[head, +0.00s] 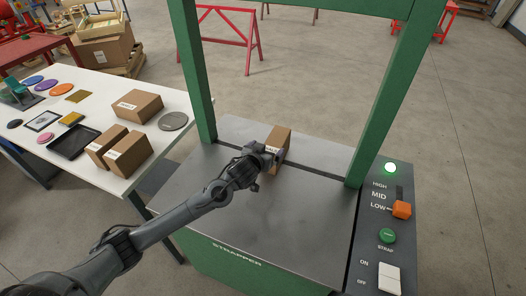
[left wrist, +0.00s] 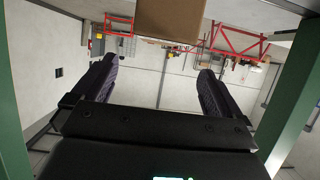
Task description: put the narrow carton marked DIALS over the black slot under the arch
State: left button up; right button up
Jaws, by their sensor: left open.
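A narrow brown carton (head: 280,138) stands on the grey top of the strapper (head: 220,195), under the green arch (head: 199,75). It appears to sit across the black slot (head: 325,176), which runs out to its right. Its label is mostly covered by my gripper, so I cannot read it. My left gripper (head: 268,153) is at the carton's near end. In the left wrist view, the fingers (left wrist: 160,85) are spread with nothing between them, and the carton (left wrist: 170,18) shows beyond them at the top. My right gripper is not in view.
A white table (head: 90,155) on the left holds several cartons (head: 137,106), discs and a black tray (head: 74,141). The strapper's control panel (head: 385,225) is at right, with an orange lever (head: 401,209) and a lit lamp (head: 390,167). The strapper top is otherwise clear.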

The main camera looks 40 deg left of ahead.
pick_arm(q)
jog(key=shift+v, duration=1.55)
